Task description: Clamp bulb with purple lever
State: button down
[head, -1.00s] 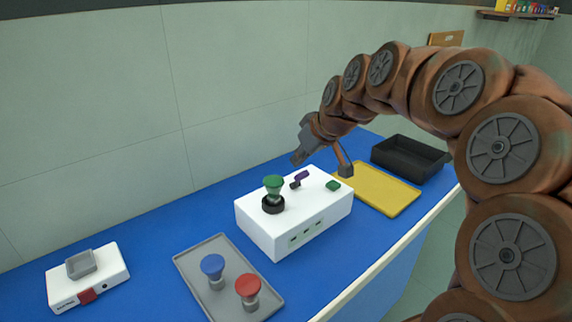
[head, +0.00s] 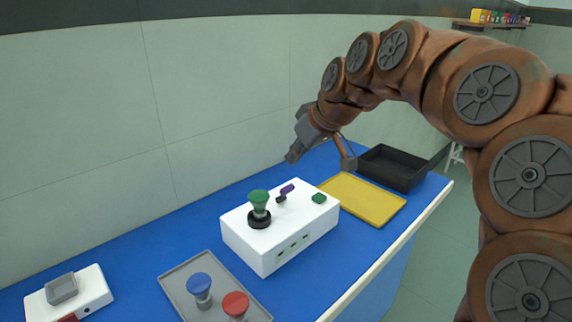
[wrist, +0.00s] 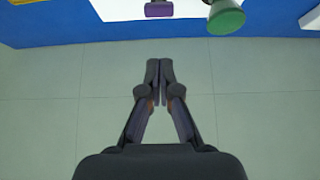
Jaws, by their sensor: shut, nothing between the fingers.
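The white spectrometer box (head: 266,249) stands on the blue bench. A green-topped bulb (head: 259,203) sits upright in a black round socket (head: 259,220) on the box's top. The purple lever (head: 287,189) is on a dark mount behind and right of the bulb. In the wrist view the purple lever (wrist: 158,9) and the bulb's green top (wrist: 227,18) show at the upper edge. My gripper (wrist: 159,62) is shut and empty, its fingertips together and pointing toward the box. In the head view my gripper (head: 291,157) is above and behind the lever, apart from it.
A green button (head: 319,198) is on the box's right. A grey tray (head: 176,279) with a blue-topped bulb (head: 199,287) and a red-topped bulb (head: 236,306) is in front. A yellow tray (head: 375,204) and black bin (head: 397,170) are right; a white device (head: 94,290) is left.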

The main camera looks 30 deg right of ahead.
jog(key=v, duration=0.5)
jog(key=shift+s+r, duration=0.25)
jog(key=shift+s, duration=0.05)
dwell(0.6)
